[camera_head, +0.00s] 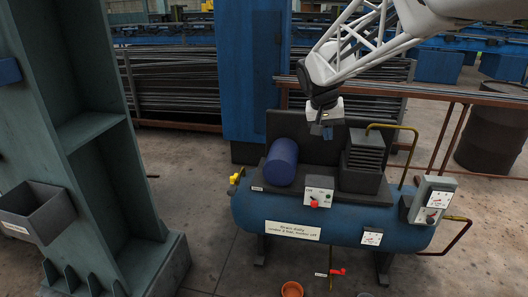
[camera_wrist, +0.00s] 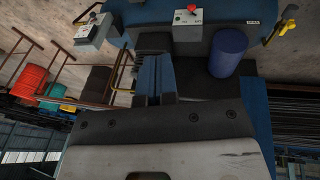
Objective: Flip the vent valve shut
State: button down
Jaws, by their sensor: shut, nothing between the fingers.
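Valve-like parts show: a yellow fitting (camera_head: 236,178) at the tank's left end, also in the wrist view (camera_wrist: 287,27), and a red handle (camera_head: 338,271) on a thin pipe below the tank. I cannot tell which is the vent valve. My gripper (camera_head: 322,131) is shut and empty, above the machine between the motor and the finned block, apart from both candidates. Its blue fingers point up in the wrist view (camera_wrist: 155,78).
A blue cylindrical motor (camera_head: 281,162), a box with a red knob (camera_head: 319,193) and a dark finned block (camera_head: 364,160) sit on the tank. A grey switch box (camera_head: 432,198) and yellow pipes flank the right end. A green steel column (camera_head: 90,150) stands left. An orange bowl (camera_head: 292,290) lies in front.

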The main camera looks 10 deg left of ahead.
jog(key=w+a+f+h, duration=0.1)
jog(key=w+a+f, duration=0.3)
jog(key=w+a, duration=0.35)
jog(key=w+a+f+t, duration=0.1)
jog(key=w+a+f, duration=0.45)
jog(key=a, duration=0.35)
jog(key=w+a+f+h, duration=0.1)
jog(key=w+a+f, duration=0.3)
jog(key=w+a, duration=0.45)
jog(key=w+a+f+t, duration=0.1)
jog(key=w+a+f, duration=0.1)
jog(key=a+f, duration=0.9)
jog(key=w+a+f+t, duration=0.1)
jog(key=w+a+f, duration=0.2)
jog(key=a+f, duration=0.9)
jog(key=a, duration=0.4)
jog(key=shift+a+n+h, duration=0.3)
jog(key=shift+w+f, duration=0.15)
jog(key=w+d+f, duration=0.5)
jog(key=d+f, duration=0.3)
